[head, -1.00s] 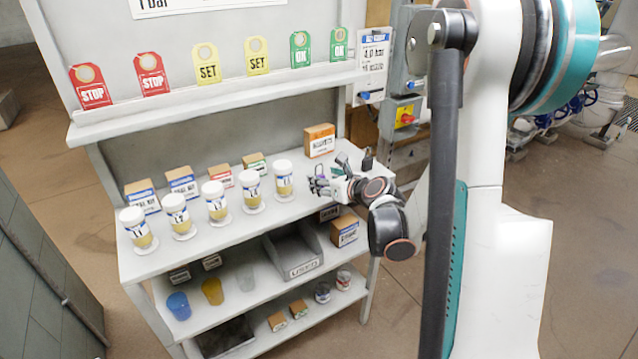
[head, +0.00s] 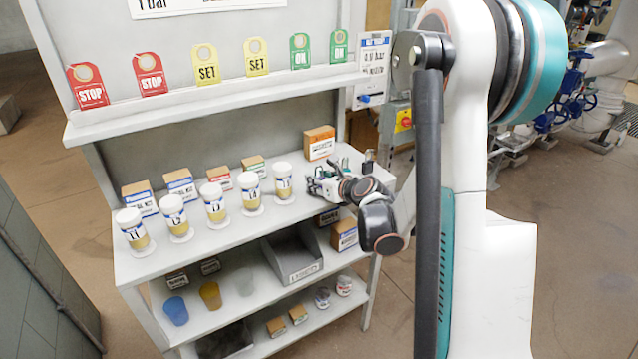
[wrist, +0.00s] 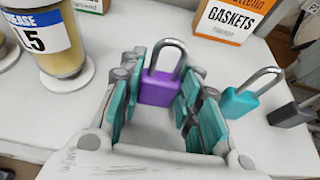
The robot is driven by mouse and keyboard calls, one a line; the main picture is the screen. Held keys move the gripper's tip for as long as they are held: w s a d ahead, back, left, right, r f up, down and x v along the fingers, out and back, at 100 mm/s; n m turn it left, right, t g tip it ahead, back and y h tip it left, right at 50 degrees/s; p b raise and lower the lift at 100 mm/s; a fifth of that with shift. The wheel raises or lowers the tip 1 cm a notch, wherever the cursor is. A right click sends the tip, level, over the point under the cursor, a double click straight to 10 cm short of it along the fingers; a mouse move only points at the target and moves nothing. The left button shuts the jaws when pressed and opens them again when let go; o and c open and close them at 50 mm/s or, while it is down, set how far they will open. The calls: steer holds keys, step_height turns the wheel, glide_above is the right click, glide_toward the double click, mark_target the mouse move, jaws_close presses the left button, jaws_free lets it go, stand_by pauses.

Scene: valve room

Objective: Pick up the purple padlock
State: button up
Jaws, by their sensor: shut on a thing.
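The purple padlock (wrist: 158,90) stands upright between the fingers of my gripper (wrist: 157,105) in the wrist view, its grey shackle pointing up. The teal finger pads close in on both its sides, and my gripper is shut on it. The padlock is at the shelf's surface; whether it is lifted clear cannot be told. In the head view my gripper (head: 322,185) is at the right end of the middle shelf, and the purple padlock is too small and covered to make out.
A teal padlock (wrist: 242,101) and a dark grey padlock (wrist: 292,113) stand just right of my gripper. A gaskets box (wrist: 232,18) is behind. A grease jar (wrist: 50,45) stands at left on the shelf (wrist: 275,150). An upper ledge (head: 215,103) with tags overhangs the back.

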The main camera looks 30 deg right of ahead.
step_height(320, 180, up, 20)
steer(key=p, duration=0.7)
steer(key=shift+p, duration=0.4)
